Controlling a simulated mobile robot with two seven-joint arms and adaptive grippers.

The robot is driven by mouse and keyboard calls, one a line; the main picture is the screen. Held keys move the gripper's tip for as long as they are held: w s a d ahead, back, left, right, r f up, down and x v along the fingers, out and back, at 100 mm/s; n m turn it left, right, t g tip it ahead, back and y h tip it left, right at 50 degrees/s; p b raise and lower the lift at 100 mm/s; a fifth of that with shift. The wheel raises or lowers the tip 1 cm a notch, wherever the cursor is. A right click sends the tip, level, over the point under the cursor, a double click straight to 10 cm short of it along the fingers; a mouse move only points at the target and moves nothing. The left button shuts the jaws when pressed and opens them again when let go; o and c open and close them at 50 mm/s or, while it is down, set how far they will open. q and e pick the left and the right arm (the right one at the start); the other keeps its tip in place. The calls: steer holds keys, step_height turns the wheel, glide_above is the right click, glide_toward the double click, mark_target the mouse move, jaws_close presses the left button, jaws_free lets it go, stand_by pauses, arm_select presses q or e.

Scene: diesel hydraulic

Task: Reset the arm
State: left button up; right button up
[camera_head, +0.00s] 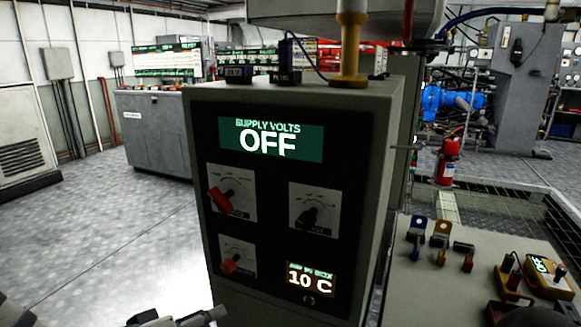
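A grey control cabinet (196,150) stands close in front of me. Its black front panel has a green display (270,141) reading "SUPPLY VOLTS OFF". A small orange display (311,279) reads "10 C". Part of my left gripper (180,319) shows at the bottom edge, below the cabinet and apart from the knobs. Most of it is cut off, so its opening is hidden.
A bench panel (415,290) with small switches and a lit meter (548,270) stands at the lower right. A red extinguisher (447,163) is behind it. A grey console (155,135) stands at the back left. The floor (110,235) at left is clear.

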arm_select(q)
steer(key=s+d+f+m+g+y+p, duration=0.1)
steer(key=s+f+g, duration=0.2)
steer(key=s+f, duration=0.3)
steer(key=s+d+f+g+p, duration=0.1)
steer(key=s+f+g, duration=0.25)
steer(key=s, duration=0.45)
steer(key=s+a+f+m+g+y, duration=0.1)
steer(key=s+a+g, duration=0.1)
steer(key=s, duration=0.7)
steer(key=s+a+f+m+g+y+p, duration=0.1)
steer(key=s+a+g+y, duration=0.1)
steer(key=s, duration=0.7)
steer(key=s+a+f+g+y+p, duration=0.1)
steer(key=s+a+g, duration=0.1)
steer(key=s, duration=0.7)
steer(key=shift+s+f+m+g+y, duration=0.25)
steer(key=shift+s+m+g+y, duration=0.15)
steer(key=shift+g, duration=0.25)
arm_select(e)
steer(key=w+r+t, duration=0.2)
steer(key=w+r, duration=0.3)
steer(key=shift+r, duration=0.2)
arm_select(q)
steer(key=shift+w+a, duration=0.1)
